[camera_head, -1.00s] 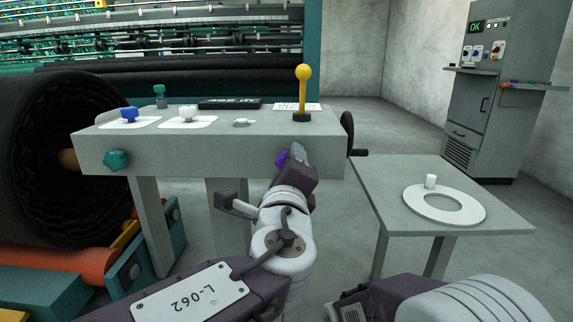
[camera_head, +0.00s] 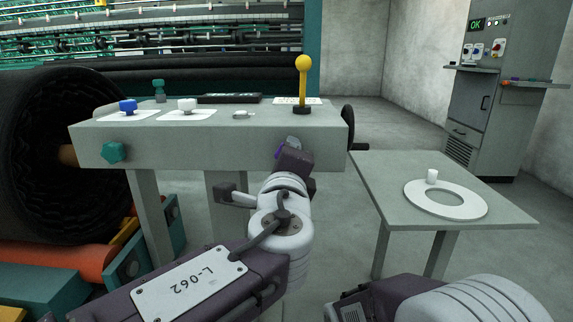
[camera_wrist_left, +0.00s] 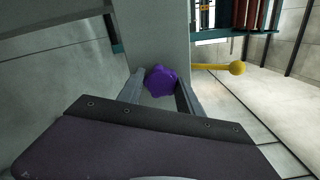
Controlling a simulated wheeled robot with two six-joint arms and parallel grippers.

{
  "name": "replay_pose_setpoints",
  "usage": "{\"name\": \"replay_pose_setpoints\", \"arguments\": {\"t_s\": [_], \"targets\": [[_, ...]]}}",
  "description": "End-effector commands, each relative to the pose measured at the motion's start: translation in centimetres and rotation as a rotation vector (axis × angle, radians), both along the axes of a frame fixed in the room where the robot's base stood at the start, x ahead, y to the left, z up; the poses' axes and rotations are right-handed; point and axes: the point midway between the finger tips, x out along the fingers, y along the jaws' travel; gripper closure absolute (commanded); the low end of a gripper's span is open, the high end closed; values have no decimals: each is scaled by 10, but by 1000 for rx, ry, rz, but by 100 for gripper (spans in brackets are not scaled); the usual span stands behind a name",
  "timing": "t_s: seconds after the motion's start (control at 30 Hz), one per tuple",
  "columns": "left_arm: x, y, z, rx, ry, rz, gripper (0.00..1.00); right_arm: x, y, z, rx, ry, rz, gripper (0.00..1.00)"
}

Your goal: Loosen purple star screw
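The purple star screw (camera_wrist_left: 161,81) is on the front face of the grey console (camera_head: 200,143). In the head view only a sliver of it (camera_head: 278,153) shows beside my left gripper (camera_head: 292,143). In the left wrist view my left gripper (camera_wrist_left: 161,92) has one finger on each side of the screw, with the screw between them near the tips. The fingers are apart and very close to its sides; firm contact cannot be made out. My right arm shows at the bottom right of the head view, but its fingertips are not visible.
The console carries a yellow ball lever (camera_head: 303,80), a blue knob (camera_head: 128,106) and a white knob (camera_head: 187,104). A green star knob (camera_head: 113,152) is on its front. A side table (camera_head: 390,180) with a white ring (camera_head: 465,207) stands at right. A black roll (camera_head: 60,130) is at left.

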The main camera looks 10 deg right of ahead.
Motion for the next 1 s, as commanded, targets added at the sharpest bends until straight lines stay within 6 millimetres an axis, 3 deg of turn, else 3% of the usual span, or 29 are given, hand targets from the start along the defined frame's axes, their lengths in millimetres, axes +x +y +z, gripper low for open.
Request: {"name": "replay_pose_setpoints", "arguments": {"t_s": [0.37,0.8,1.0], "targets": [[-2,0,1,4,0,-1,41,0,0,1,0,-2,0,16],[-42,11,0,3,0,-2,41,0,0,-13,0,-1,0,16],[-48,14,1,4,1,0,41,0,0,-14,0,-1,0,16]]}}
